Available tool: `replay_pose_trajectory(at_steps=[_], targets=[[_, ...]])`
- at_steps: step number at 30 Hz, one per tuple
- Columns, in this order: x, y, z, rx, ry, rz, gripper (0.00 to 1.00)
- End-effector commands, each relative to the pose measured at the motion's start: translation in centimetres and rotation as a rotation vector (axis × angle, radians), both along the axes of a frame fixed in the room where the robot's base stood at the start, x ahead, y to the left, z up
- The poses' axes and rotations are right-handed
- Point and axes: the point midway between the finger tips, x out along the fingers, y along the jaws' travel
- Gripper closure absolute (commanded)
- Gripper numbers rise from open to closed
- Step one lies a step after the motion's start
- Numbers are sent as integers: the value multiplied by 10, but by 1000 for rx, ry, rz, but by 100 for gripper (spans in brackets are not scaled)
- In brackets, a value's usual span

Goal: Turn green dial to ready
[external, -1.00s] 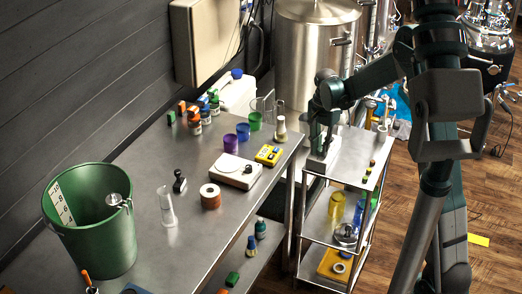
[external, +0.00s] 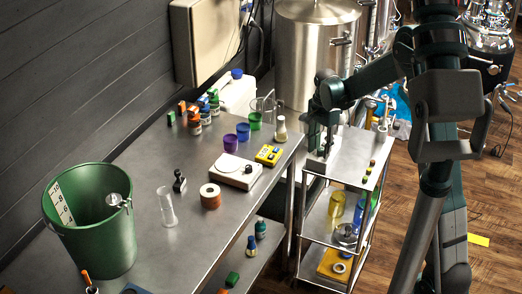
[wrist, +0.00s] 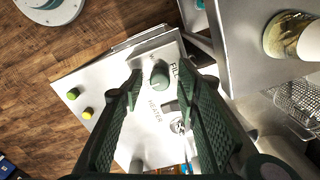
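The green dial (wrist: 160,78) shows in the wrist view as a small round knob on a pale metal panel (wrist: 95,90). In the external view my gripper (external: 325,145) reaches down at the cart's left end, and the dial is hidden there.
The steel bench (external: 235,210) stands close left of the cart, holding a white scale (external: 235,172) and a green bucket (external: 95,245). A large steel tank (external: 310,60) stands behind.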

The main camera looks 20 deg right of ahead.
Motion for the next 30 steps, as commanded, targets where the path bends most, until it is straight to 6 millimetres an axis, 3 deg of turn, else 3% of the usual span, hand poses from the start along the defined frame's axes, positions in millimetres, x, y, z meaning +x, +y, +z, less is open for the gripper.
replay_pose_trajectory(at_steps=[14, 20, 30], targets=[[0, 0, 10, 0, 0, 0, 68], [0, 0, 32, 0, 0, 0, 68], [0, 0, 85, 0, 0, 0, 68]])
